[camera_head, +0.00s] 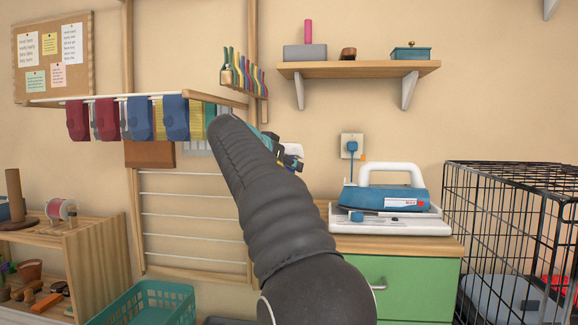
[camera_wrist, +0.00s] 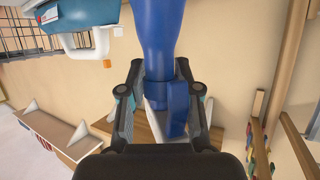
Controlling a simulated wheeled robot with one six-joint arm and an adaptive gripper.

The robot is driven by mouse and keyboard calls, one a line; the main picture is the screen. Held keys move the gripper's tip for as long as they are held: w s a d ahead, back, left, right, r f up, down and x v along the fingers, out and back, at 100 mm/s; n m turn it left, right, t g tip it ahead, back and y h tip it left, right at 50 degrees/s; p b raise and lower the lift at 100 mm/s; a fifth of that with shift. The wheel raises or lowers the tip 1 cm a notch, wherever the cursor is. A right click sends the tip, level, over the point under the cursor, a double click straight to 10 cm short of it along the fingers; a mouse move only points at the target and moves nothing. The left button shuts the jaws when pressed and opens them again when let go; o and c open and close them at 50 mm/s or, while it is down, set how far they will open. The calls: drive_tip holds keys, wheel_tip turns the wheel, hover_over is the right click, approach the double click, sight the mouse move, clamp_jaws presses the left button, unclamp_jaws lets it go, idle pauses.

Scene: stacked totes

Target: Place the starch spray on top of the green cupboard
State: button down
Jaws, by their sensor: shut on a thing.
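The green cupboard (camera_head: 418,283) stands right of center in the head view and has a wooden top (camera_head: 415,245). A blue and white iron on a white base (camera_head: 390,205) occupies much of that top. My gripper (camera_head: 287,158) is left of the iron and above the cupboard's height, mostly hidden behind my dark arm. In the wrist view my gripper (camera_wrist: 158,88) is shut on a blue bottle, which I take to be the starch spray (camera_wrist: 160,35). Its far end runs out of the picture. In the head view the bottle is mostly hidden.
A wall shelf (camera_head: 360,69) with small items hangs above the cupboard. A black wire crate (camera_head: 515,230) stands at right. The cupboard top's left part is hidden by my arm.

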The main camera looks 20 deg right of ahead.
drive_tip(key=shift+f, duration=0.1)
drive_tip(key=c, duration=0.8)
unclamp_jaws()
drive_tip(key=shift+r, duration=0.25)
drive_tip(key=v, duration=1.2)
drive_tip(key=shift+f+b, duration=0.2)
drive_tip(key=shift+b, duration=0.1)
